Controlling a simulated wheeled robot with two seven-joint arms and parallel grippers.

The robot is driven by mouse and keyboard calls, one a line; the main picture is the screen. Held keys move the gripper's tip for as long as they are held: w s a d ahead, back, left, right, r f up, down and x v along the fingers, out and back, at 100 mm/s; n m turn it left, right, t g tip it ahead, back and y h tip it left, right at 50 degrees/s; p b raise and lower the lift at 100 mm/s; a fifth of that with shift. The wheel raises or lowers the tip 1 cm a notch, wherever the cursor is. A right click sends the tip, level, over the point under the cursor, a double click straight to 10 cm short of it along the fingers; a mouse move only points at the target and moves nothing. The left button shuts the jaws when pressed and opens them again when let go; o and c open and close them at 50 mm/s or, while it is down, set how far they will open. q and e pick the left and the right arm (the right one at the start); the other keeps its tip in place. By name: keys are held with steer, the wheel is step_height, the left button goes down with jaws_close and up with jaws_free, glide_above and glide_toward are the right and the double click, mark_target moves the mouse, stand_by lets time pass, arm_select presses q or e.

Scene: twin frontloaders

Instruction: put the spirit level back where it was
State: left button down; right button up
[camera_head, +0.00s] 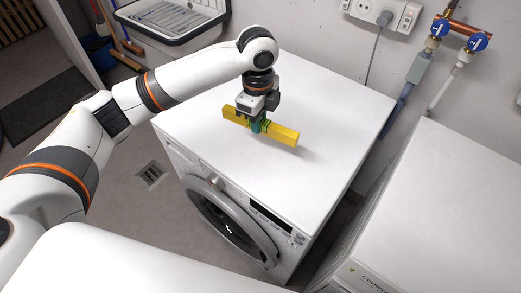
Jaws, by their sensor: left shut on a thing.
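The spirit level (284,136) is a yellow bar over the top of the left frontloader (330,115). It runs slantwise, from upper left to lower right. My left gripper (258,124) is shut on it near its middle, coming down from above. The fingers hide part of the bar. I cannot tell whether the bar touches the top or hangs just above it. My right gripper is not in view.
A second white machine (455,200) stands at the right, past a narrow gap. A sink (172,20) is at the back left. Wall sockets (382,12) and blue-handled taps (478,41) are behind. Most of the left machine's top is clear.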

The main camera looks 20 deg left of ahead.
mark_target(261, 151)
arm_select(q)
steer(key=shift+w+d+m, duration=0.1)
steer(key=shift+w+m, duration=0.2)
steer(key=shift+m, duration=0.2)
steer(key=shift+w+f+m, duration=0.1)
steer(key=shift+f+m, duration=0.05)
steer(key=shift+m, duration=0.15)
step_height(261, 151, down, 10)
steer(key=shift+r+p, duration=0.15)
steer(key=shift+p, duration=0.25)
steer(key=c, duration=1.3)
jaws_free()
step_height(261, 151, up, 12)
steer(key=shift+r+b, duration=0.1)
steer(key=shift+b, duration=0.45)
